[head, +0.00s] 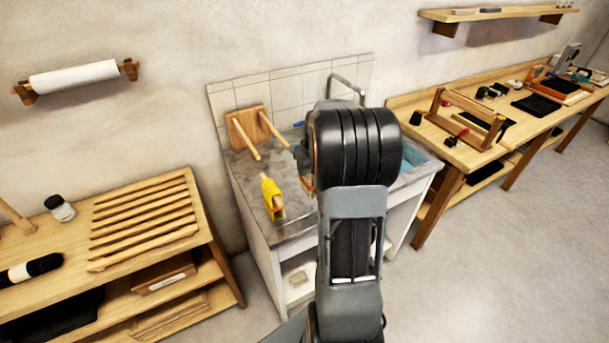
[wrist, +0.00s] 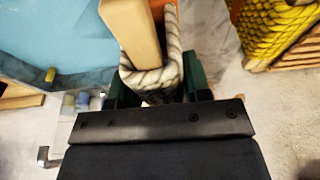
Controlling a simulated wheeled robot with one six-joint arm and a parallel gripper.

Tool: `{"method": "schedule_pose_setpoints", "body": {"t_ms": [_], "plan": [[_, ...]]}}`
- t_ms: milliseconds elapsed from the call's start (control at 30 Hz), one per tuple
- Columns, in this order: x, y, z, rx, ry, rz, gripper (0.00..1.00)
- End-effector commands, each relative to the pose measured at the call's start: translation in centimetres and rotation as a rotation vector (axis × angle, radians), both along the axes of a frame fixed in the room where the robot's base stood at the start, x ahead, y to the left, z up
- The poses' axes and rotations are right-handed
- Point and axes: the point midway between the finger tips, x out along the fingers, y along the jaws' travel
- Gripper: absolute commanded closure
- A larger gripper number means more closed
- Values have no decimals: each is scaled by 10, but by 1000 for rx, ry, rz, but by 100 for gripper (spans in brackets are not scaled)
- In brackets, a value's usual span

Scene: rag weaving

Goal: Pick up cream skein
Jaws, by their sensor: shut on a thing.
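The cream skein (wrist: 172,62) is a loop of pale twisted cord with grey shading in the wrist view. It passes around a light wooden peg (wrist: 130,30), whose end lies against the loop. My gripper (wrist: 154,92) is shut on the skein, with a dark green finger on each side of the cord. In the head view my arm hides the gripper and the cream skein.
A yellow skein (head: 270,192) hangs on a neighbouring peg and also shows in the wrist view (wrist: 275,28). A wooden peg board (head: 243,124) is at the tiled wall above the sink counter (head: 245,225). A slatted bench (head: 205,215) stands left, and a worktable (head: 440,150) right.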

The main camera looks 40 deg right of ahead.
Motion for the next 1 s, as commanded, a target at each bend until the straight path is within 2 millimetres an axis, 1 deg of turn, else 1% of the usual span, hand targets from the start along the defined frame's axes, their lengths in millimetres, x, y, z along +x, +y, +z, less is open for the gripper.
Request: {"method": "schedule_pose_setpoints", "body": {"t_ms": [33,167,200,300,500,700,1000], "plan": [[-9,-3,11,-4,-7,-4,78],[-32,-6,38,-5,-6,-3,78],[-42,-7,41,-3,-5,-6,78],[-64,-10,50,-3,-4,-5,78],[-96,-15,65,-3,-3,-3,78],[-114,-17,74,-1,-1,-1,78],[-120,-18,77,0,-1,1,78]]}}
